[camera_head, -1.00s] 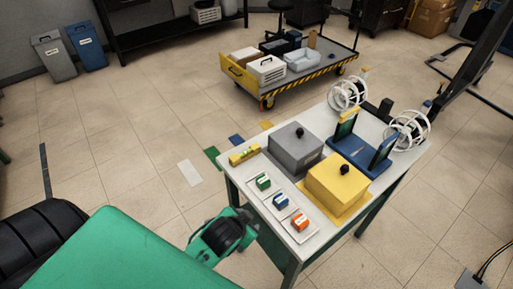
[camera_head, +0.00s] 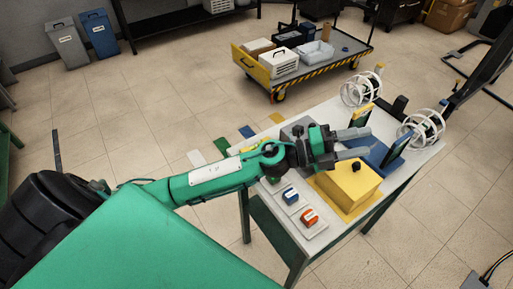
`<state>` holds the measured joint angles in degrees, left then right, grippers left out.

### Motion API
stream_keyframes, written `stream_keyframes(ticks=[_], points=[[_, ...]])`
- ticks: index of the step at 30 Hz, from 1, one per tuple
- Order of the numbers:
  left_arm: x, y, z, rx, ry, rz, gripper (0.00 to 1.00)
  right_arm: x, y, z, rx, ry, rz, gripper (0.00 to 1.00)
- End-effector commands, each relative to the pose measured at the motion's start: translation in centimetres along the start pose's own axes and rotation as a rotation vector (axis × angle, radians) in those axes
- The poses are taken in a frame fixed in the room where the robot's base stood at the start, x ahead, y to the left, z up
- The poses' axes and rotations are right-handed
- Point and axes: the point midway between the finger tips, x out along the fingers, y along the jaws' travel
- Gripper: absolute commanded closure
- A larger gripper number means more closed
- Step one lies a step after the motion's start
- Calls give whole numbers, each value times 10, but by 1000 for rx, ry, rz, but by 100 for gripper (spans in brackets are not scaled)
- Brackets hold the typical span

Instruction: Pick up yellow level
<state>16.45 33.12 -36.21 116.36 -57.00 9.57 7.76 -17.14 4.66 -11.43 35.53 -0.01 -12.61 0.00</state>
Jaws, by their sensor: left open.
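The yellow level is almost wholly hidden behind my left forearm, at the table's left edge. My left gripper (camera_head: 366,142) is open and empty, its two grey fingers pointing right. It is over the table (camera_head: 316,243), in front of the blue stand (camera_head: 381,158) and above the back of the yellow box (camera_head: 347,186), well to the right of where the level lay. My right gripper is not in view.
A grey box (camera_head: 294,127) is partly covered by my left gripper. Blue (camera_head: 290,196) and orange (camera_head: 310,217) small blocks sit on white cards at the near edge. A loaded cart (camera_head: 275,83) stands behind.

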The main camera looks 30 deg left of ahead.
Motion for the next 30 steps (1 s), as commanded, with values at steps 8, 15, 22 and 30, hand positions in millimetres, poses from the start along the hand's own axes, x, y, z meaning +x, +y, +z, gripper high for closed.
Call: stream_keyframes(ticks=[8,15,22,30], points=[[-22,52,-2,421,513,384,49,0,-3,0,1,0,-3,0],[-106,87,78,663,806,917,49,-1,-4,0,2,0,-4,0],[-204,62,172,717,901,1441,49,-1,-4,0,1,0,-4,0],[-250,40,207,687,903,1672,49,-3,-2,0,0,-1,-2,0]])
